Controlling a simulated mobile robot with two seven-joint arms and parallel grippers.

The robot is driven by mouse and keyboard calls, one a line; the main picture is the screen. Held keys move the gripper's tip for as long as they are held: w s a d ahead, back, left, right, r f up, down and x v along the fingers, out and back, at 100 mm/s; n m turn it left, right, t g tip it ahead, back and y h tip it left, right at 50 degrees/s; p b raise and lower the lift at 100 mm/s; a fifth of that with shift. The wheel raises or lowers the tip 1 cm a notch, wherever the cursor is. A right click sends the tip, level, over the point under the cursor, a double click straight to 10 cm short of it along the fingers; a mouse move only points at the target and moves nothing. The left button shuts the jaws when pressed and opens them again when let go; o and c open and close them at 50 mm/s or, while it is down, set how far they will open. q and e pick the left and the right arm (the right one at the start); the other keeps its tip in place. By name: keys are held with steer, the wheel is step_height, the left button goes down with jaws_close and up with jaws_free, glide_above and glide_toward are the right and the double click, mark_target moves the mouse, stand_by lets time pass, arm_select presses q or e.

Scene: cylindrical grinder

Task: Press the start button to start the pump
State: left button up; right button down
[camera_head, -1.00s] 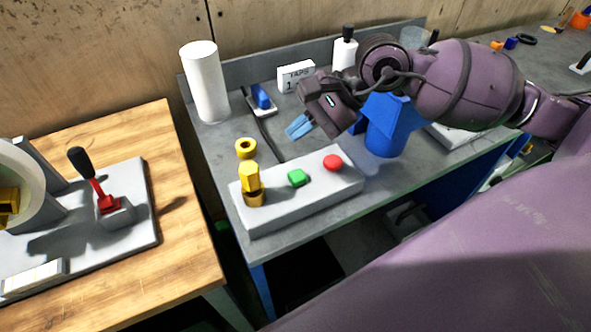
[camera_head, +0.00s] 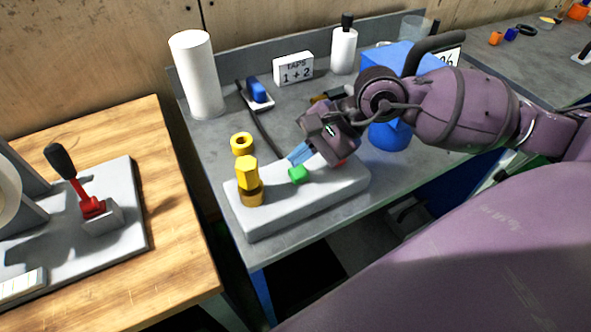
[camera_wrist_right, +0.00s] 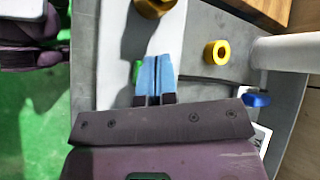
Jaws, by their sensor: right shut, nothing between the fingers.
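A grey control box (camera_head: 265,212) lies on the grey table, with a green button (camera_head: 298,174) on its top and a red button (camera_head: 341,163) mostly hidden behind my right gripper. My right gripper (camera_head: 297,156) is shut and empty, its blue fingertips just behind and above the green button; I cannot tell whether they touch it. In the right wrist view the blue fingers (camera_wrist_right: 157,70) lie together over the box, and the green button (camera_wrist_right: 137,72) shows at their left edge. My left gripper is not in view.
A yellow hexagonal knob (camera_head: 247,175) stands on the box's left end, with a yellow ring (camera_head: 242,144) behind it. A red lever (camera_head: 90,203) is at left.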

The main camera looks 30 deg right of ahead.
steer(key=shift+f, duration=0.4)
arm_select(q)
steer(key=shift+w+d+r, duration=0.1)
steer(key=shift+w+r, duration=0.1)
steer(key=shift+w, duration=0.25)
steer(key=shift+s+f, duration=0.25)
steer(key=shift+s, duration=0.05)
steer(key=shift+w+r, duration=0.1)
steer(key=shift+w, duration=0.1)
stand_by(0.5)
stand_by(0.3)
arm_select(e)
steer(key=shift+f+b, duration=0.35)
steer(key=shift+f, duration=0.1)
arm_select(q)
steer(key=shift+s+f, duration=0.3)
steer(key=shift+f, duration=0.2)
